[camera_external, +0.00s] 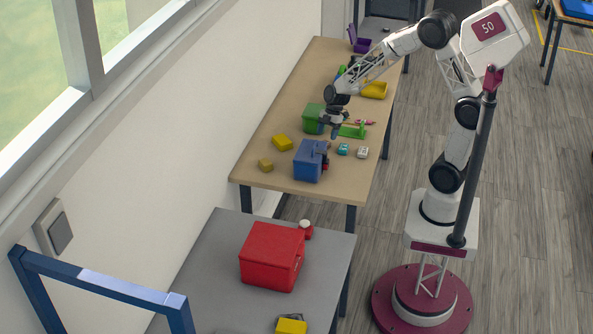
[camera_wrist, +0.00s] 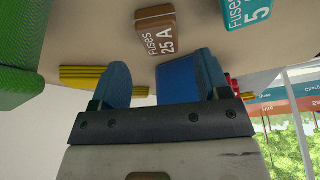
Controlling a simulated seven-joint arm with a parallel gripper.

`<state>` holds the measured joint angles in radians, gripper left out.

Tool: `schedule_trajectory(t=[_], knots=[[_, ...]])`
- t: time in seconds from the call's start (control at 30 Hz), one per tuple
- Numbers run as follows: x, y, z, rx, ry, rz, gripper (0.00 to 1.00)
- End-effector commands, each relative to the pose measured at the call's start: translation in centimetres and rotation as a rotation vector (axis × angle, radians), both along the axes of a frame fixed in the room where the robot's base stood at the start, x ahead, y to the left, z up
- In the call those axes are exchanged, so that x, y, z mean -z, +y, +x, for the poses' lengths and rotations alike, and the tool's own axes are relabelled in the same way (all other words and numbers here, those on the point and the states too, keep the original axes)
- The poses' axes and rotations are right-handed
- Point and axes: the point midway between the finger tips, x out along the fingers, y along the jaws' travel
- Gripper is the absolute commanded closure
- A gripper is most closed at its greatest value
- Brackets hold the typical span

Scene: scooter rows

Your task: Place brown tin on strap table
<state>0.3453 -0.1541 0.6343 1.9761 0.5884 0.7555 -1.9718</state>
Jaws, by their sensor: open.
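The brown tin (camera_wrist: 155,37), lettered "Fuses 25 A", lies on the wooden table top in the wrist view, just beyond my fingertips. I cannot pick it out in the external view. My gripper (camera_wrist: 160,65) is open, with nothing held between its two blue-grey fingers. In the external view my gripper (camera_external: 334,127) hangs over the wooden table (camera_external: 315,75), between the green box and the blue box. A grey table (camera_external: 215,260) stands nearer the camera. I cannot tell which table is the strap table.
A blue box (camera_external: 309,160), a green box (camera_external: 312,117), yellow blocks (camera_external: 282,142), a teal tin (camera_external: 343,149) and a pale tin (camera_external: 362,152) crowd around my gripper. A red box (camera_external: 272,255) stands on the grey table, with bare surface to its left.

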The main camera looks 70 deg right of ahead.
Motion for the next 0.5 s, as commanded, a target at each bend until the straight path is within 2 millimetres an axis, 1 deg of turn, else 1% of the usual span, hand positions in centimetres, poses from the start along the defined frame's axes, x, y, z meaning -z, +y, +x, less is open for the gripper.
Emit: schedule_trajectory(t=[0.03, 0.1, 0.3, 0.5], knots=[[-0.8, -0.4, -0.1, 0.002, -0.002, 0.0, 0.31], [-1.9, -0.8, -0.3, 0.0, -0.003, -0.001, 0.31], [-4.7, -1.8, -0.8, 0.001, -0.001, 0.0, 0.31], [-6.3, -2.4, -1.0, 0.0, 0.0, 0.0, 0.31]])
